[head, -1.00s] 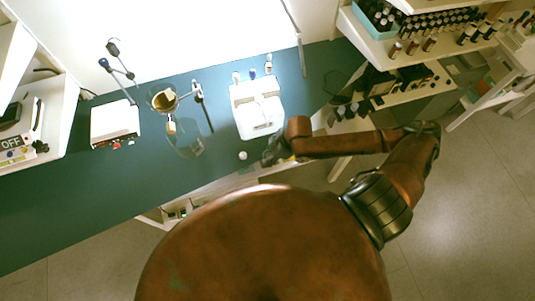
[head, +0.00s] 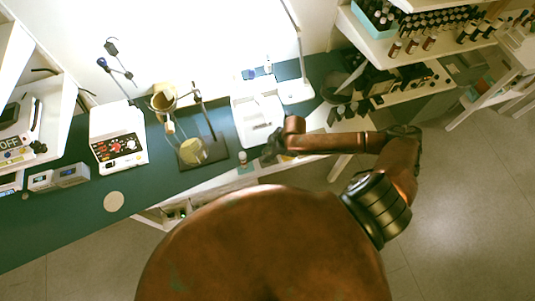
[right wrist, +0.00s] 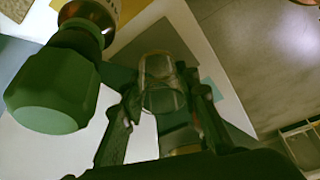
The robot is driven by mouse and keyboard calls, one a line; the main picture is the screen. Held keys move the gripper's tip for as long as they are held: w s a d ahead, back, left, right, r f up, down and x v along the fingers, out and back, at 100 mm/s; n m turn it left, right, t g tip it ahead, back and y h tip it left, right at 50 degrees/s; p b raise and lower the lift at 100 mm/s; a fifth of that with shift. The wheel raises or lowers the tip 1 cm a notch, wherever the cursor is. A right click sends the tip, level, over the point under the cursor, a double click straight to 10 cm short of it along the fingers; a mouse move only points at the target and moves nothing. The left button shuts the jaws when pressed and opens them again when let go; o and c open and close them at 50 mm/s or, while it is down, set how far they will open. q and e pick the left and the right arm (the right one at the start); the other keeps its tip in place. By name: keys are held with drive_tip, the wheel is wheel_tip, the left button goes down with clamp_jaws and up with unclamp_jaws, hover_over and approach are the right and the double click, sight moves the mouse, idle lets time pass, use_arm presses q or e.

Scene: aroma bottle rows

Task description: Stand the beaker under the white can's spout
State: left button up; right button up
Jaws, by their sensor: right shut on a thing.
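My right gripper (head: 272,150) is at the bench's front edge, beside the white tray. In the right wrist view its fingers (right wrist: 160,110) are closed on a clear glass beaker (right wrist: 158,70). In the head view the gripper is small and dark, and the beaker cannot be made out there. I cannot pick out the white can or its spout with certainty. My left gripper is not in view.
A stand (head: 201,100) with a funnel-like vessel (head: 163,99) is left of the white tray (head: 257,137). A white device with knobs (head: 118,150) stands further left. A small bottle (head: 243,158) is near my gripper; a green cap (right wrist: 55,95) looms close in the right wrist view.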

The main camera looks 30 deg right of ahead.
drive_tip(key=o, duration=1)
drive_tip(key=shift+f, duration=0.1)
drive_tip(key=v, duration=1.2)
drive_tip(key=shift+p, duration=0.4)
drive_tip(key=shift+a, duration=0.1)
